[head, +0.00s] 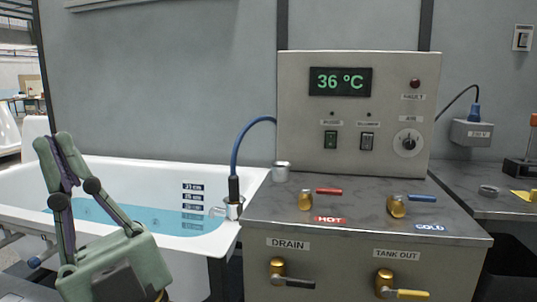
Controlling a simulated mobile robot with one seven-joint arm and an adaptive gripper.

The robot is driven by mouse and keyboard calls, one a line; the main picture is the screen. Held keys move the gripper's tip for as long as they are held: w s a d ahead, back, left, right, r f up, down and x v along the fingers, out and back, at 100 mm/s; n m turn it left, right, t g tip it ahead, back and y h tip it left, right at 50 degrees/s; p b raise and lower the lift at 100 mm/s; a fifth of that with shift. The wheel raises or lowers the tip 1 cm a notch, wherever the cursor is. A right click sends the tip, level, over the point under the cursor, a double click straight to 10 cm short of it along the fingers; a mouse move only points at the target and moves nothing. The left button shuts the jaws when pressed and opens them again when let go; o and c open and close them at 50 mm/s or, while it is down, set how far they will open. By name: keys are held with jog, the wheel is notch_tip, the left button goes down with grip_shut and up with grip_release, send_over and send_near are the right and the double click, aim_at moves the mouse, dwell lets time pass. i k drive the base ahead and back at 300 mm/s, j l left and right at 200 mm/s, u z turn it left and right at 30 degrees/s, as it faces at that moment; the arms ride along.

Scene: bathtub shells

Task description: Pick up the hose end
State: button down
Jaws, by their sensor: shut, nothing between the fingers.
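A blue hose (241,138) arches out of the left side of the control box and hangs down to the left. Its end is a black sleeve (234,188) that points down into a small metal holder (234,208) at the tub's right rim. Whether the tip sits inside the holder or only meets its top is hard to tell. My gripper (57,145), green with dark finger pads, points up at the left, in front of the tub. Its fingers are shut and empty, well to the left of the hose end.
The white bathtub (128,172) holds blue water (150,218). The control box (352,112) reads 36 °C and stands on a grey counter (365,224) with hot and cold valves. Drain and tank-out valves stick out of the front.

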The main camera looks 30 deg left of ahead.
aim_at(233, 179)
jog(key=k+j+u, duration=0.1)
jog(key=j+u, duration=0.2)
jog(key=j, duration=0.25)
jog(key=j+u, duration=0.3)
jog(key=j, duration=0.3)
jog(key=i, duration=0.45)
